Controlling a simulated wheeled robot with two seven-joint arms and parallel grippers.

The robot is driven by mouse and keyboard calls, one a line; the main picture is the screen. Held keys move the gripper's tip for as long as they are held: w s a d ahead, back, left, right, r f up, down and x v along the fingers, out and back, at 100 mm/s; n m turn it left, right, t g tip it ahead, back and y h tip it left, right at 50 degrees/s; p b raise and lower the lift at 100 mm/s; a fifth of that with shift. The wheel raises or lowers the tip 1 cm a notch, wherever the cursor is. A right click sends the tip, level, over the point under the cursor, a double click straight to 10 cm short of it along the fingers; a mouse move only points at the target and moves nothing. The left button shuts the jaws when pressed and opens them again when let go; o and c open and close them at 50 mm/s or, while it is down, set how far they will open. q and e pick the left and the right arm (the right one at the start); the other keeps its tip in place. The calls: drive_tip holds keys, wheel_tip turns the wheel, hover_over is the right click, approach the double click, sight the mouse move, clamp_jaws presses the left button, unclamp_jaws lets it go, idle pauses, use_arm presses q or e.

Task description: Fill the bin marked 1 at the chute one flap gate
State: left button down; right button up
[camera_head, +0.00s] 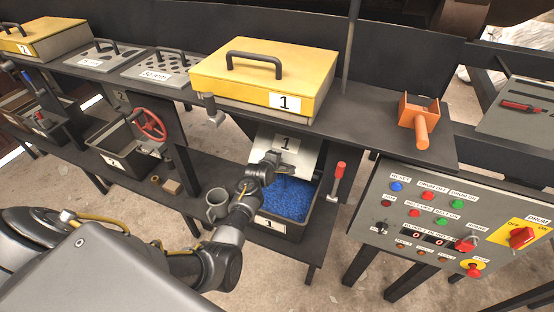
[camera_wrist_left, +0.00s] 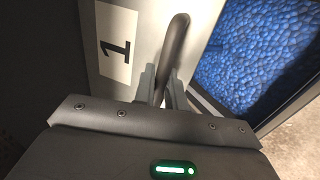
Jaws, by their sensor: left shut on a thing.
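The chute one flap gate (camera_head: 287,143) is a pale plate marked 1 under the yellow-lidded hopper, and it stands tilted outward. My left gripper (camera_head: 270,161) is shut on the gate's dark bar handle, which shows between its fingers (camera_wrist_left: 166,88) in the left wrist view (camera_wrist_left: 174,50). The bin marked 1 (camera_head: 268,230) is a dark box below the gate. Blue pellets (camera_head: 288,198) cover its inside, and they also show in the left wrist view (camera_wrist_left: 260,50). My left forearm hides part of the bin. My right gripper is not in view.
A grey mug (camera_head: 216,204) stands on the shelf left of the bin. A red-handled lever (camera_head: 338,180) stands right of it. The control panel (camera_head: 450,215) is at the right. An orange scoop (camera_head: 417,120) lies on the upper ledge. A red handwheel (camera_head: 148,125) is at the left.

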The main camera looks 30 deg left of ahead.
use_arm(q)
drive_tip(key=shift+r, duration=0.1)
idle(0.3)
drive_tip(key=c, duration=1.6)
unclamp_jaws()
drive_tip(key=shift+o, duration=0.2)
drive_tip(key=shift+s, duration=0.1)
drive_tip(key=v, duration=1)
drive_tip(key=shift+s+r, duration=0.25)
drive_tip(key=shift+s, duration=0.05)
drive_tip(key=shift+d, duration=0.1)
